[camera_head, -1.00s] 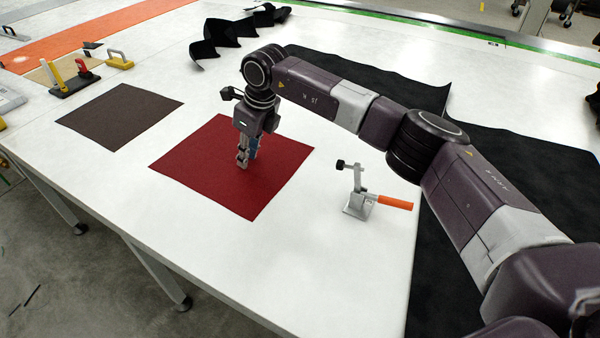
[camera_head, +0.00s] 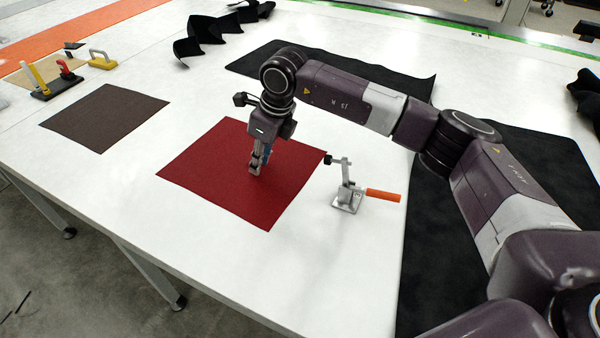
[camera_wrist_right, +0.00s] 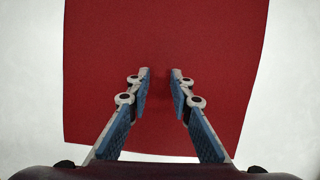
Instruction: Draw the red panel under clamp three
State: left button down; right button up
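The red panel (camera_head: 215,180) lies flat on the white table in the head view. It fills most of the right wrist view (camera_wrist_right: 100,60). My right gripper (camera_head: 255,172) points down onto the panel, right of its middle. In the wrist view its two blue-padded fingers (camera_wrist_right: 160,72) are apart, with only flat red between the tips. Fingertip contact cannot be told for certain. A clamp (camera_head: 347,192) with an orange handle stands just right of the panel. Its black tip is raised and overlaps the panel's right corner in the picture. No clamp number is readable. My left gripper is not in view.
A dark brown panel (camera_head: 105,117) lies left of the red one. Yellow and red clamps (camera_head: 62,75) stand at far left. Black sheets (camera_head: 540,180) cover the right and back; crumpled black pieces (camera_head: 215,30) lie behind. White table is free in front, up to its edge.

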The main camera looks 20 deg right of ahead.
aim_at(277, 175)
jog(key=shift+s+d, duration=1.9)
jog(key=shift+s, duration=0.05)
notch_tip(277, 175, up, 7)
jog(key=p, duration=0.3)
jog(key=shift+a, duration=0.1)
